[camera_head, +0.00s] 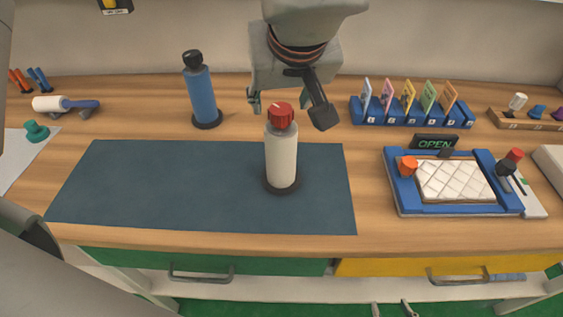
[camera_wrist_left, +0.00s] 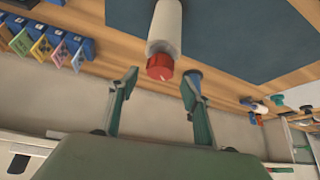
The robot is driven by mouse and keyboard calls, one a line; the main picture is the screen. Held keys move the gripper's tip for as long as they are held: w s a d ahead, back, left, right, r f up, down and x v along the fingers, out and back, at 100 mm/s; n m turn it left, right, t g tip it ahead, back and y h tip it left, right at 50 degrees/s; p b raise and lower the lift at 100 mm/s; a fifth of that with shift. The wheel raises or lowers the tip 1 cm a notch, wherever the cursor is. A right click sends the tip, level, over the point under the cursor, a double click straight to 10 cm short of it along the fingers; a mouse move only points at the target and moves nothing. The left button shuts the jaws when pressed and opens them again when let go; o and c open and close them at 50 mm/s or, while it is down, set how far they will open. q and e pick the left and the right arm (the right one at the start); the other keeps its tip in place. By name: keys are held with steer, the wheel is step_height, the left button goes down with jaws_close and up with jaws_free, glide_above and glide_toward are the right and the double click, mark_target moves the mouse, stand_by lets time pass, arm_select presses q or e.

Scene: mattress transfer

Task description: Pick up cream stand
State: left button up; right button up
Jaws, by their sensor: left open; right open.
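The cream stand (camera_head: 282,155) is an upright pale cylinder with a red cap (camera_head: 281,115) and a dark round base, standing on the dark blue mat (camera_head: 160,180). My left gripper (camera_head: 288,108) reaches in from the back, its open fingers around the level of the red cap. In the left wrist view the left gripper (camera_wrist_left: 160,76) is open, with the cream stand (camera_wrist_left: 166,28) beyond and its red cap between the fingertips. Contact cannot be told. My right gripper (camera_head: 392,309) shows only as two separated tips at the bottom edge, open and away from the stand.
A blue bottle-like stand (camera_head: 200,92) stands behind the mat at left. A lint roller (camera_head: 62,104) and a teal knob (camera_head: 36,131) lie far left. A card rack (camera_head: 410,112) and a blue tray (camera_head: 400,203) with a quilted white pad (camera_head: 455,181) are at right.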

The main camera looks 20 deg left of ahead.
mark_target(282, 110)
arm_select(q)
steer(key=x, duration=0.3)
steer(key=shift+s+d+f, duration=0.1)
steer(key=shift+f, duration=0.7)
jaws_close()
steer(key=shift+r, duration=0.1)
